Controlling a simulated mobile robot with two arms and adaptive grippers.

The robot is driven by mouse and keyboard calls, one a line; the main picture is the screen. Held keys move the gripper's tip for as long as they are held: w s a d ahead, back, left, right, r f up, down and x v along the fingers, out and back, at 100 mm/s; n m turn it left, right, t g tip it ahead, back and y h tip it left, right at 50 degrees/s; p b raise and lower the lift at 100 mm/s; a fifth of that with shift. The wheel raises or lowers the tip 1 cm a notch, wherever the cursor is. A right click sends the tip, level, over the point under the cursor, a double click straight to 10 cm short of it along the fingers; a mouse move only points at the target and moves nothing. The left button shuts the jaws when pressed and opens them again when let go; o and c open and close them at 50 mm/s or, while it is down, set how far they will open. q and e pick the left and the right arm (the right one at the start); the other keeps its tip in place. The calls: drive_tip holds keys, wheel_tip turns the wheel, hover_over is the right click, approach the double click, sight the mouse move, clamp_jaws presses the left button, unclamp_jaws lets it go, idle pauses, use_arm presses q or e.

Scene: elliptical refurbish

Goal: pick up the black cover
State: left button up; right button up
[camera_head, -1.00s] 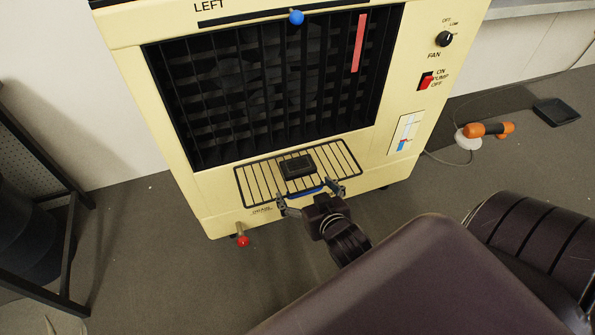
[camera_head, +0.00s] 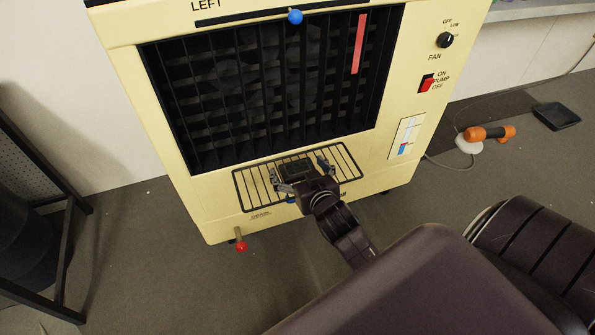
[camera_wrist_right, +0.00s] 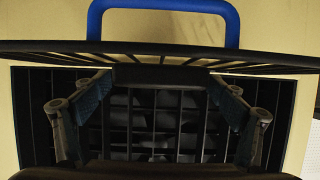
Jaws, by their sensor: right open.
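The black cover (camera_head: 296,166) is a small dark rectangular block on the barred vent (camera_head: 345,165) low on the front of the cream cooler. My right gripper (camera_head: 299,171) is open at the vent, with one finger on each side of the cover. In the right wrist view, the two fingers (camera_wrist_right: 158,84) stand wide apart, with a dark slab (camera_wrist_right: 160,74) between their tips that looks like the cover. I cannot tell whether the fingers touch it. My left gripper is not in view.
A blue handle (camera_wrist_right: 165,5) lies by the vent and is mostly hidden by my gripper in the head view. A red-tipped drain knob (camera_head: 241,246) sticks out below. A black rack (camera_head: 50,200) stands at left. An orange tool (camera_head: 490,132) and black tray (camera_head: 556,116) lie at right.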

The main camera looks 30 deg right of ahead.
drive_tip(key=shift+c, duration=0.3)
drive_tip(key=c, duration=1.3)
drive_tip(key=shift+c, duration=0.5)
drive_tip(key=shift+r, duration=0.1)
